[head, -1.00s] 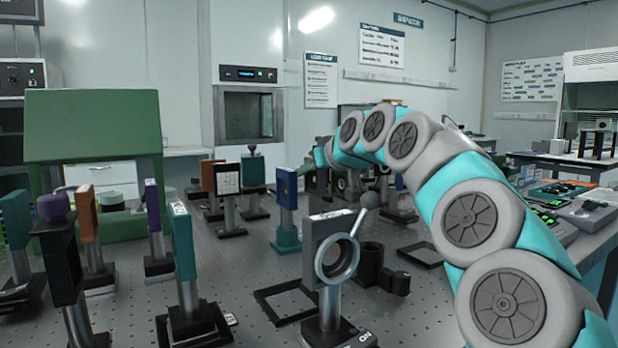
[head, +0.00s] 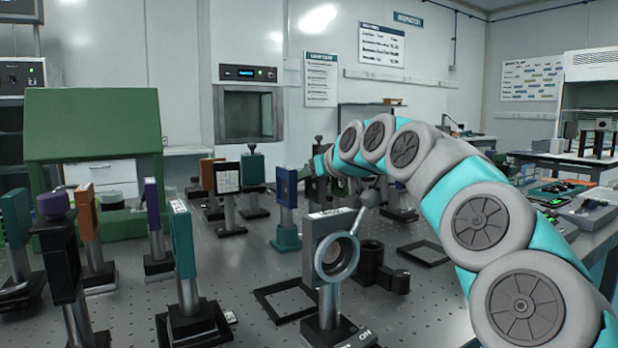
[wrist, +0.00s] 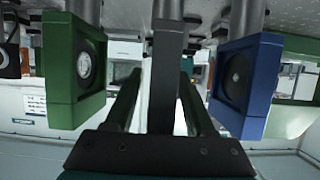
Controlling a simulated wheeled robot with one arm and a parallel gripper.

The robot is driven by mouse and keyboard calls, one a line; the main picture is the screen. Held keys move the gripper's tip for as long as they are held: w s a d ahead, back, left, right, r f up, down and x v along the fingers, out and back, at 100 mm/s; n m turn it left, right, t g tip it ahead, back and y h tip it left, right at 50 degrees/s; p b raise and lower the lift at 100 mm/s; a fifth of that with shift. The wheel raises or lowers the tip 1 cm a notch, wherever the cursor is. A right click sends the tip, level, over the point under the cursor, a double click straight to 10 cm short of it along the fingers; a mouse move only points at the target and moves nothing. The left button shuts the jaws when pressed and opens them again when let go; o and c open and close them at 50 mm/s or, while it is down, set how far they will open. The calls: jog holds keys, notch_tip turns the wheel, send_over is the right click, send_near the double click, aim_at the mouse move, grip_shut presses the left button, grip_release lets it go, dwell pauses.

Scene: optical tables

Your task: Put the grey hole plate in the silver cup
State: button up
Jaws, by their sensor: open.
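In the wrist view, which looks upside down, a grey upright piece (wrist: 165,85) on a post stands between the two fingers of my gripper (wrist: 158,105). It looks like a plate seen edge-on, so its hole does not show; it may be the grey hole plate. The fingers are apart, one on each side of it, and I see no clear grip. In the head view my gripper is mostly hidden at the far end of my arm, near the blue mount (head: 287,188). I cannot pick out a silver cup with certainty.
In the wrist view, a green framed mount (wrist: 75,70) and a blue one (wrist: 245,85) flank my gripper closely. In the head view, a ring mount (head: 325,228), dark cylinder (head: 371,258), teal mount (head: 183,240) and flat black frames (head: 283,298) occupy the perforated table (head: 235,270).

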jog(key=shift+r, duration=0.2)
jog(key=b+v, duration=0.1)
jog(key=v, duration=1.1)
